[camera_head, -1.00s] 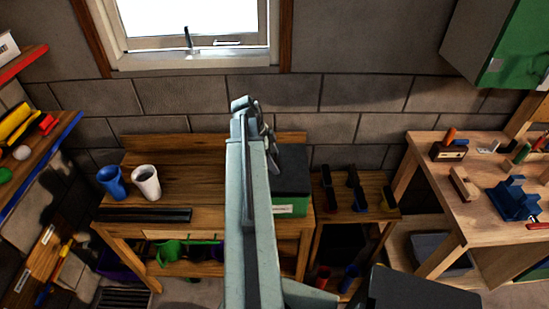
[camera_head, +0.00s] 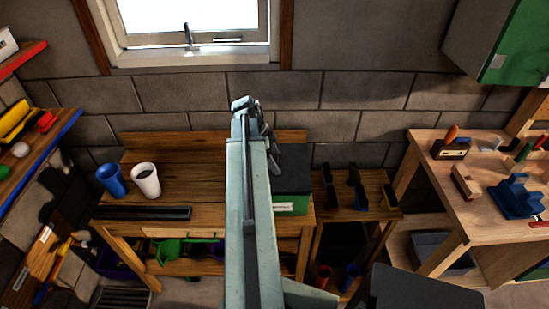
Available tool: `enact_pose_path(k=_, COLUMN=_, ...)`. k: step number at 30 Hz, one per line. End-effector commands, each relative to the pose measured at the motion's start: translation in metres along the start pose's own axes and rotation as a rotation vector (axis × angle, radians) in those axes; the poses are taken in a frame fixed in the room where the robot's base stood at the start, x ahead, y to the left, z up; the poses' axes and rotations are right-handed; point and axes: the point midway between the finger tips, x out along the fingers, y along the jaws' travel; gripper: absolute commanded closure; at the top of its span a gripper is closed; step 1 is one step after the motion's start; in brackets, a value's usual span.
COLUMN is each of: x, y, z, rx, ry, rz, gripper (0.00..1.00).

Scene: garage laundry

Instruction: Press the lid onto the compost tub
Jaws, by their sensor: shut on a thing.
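The compost tub (camera_head: 288,206) is a green box with a pale label, on the wooden bench right of my arm. A dark lid (camera_head: 297,183) shows at its top; I cannot tell whether it is fully seated. My arm rises through the middle of the view and hides the left of the tub. My gripper (camera_head: 281,160) is a dark shape at the lid, partly behind my arm. It is shut on the lid, though the fingertips are hard to make out.
A blue cup (camera_head: 111,180), a white cup (camera_head: 146,180) and a dark flat bar (camera_head: 143,213) are on the bench's left. A lower stand (camera_head: 340,203) with dark items is to the right. A workbench (camera_head: 440,190) with tools is farther right. The bench middle is clear.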

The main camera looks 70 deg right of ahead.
Motion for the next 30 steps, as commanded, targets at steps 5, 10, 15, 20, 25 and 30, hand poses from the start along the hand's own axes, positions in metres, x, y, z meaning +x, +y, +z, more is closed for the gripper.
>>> enact_pose_path(k=5, x=0.0, y=0.0, z=-0.0003, rx=0.0, ry=0.0, rz=0.0, gripper=0.62)
enact_pose_path(k=10, x=0.0017, y=0.0, z=0.0001, rx=0.001, ry=0.0, rz=0.0, gripper=0.62)
enact_pose_path(k=15, x=0.0055, y=-0.0001, z=0.0015, rx=0.001, ry=0.0, rz=0.001, gripper=0.62)
enact_pose_path(k=20, x=0.0059, y=-0.0001, z=0.0015, rx=0.001, ry=0.0, rz=0.001, gripper=0.62)
enact_pose_path(k=25, x=0.0057, y=0.0, z=0.0012, rx=0.001, ry=0.0, rz=0.001, gripper=0.62)
enact_pose_path(k=30, x=0.0065, y=0.0, z=0.0014, rx=0.002, ry=0.0, rz=0.001, gripper=0.62)
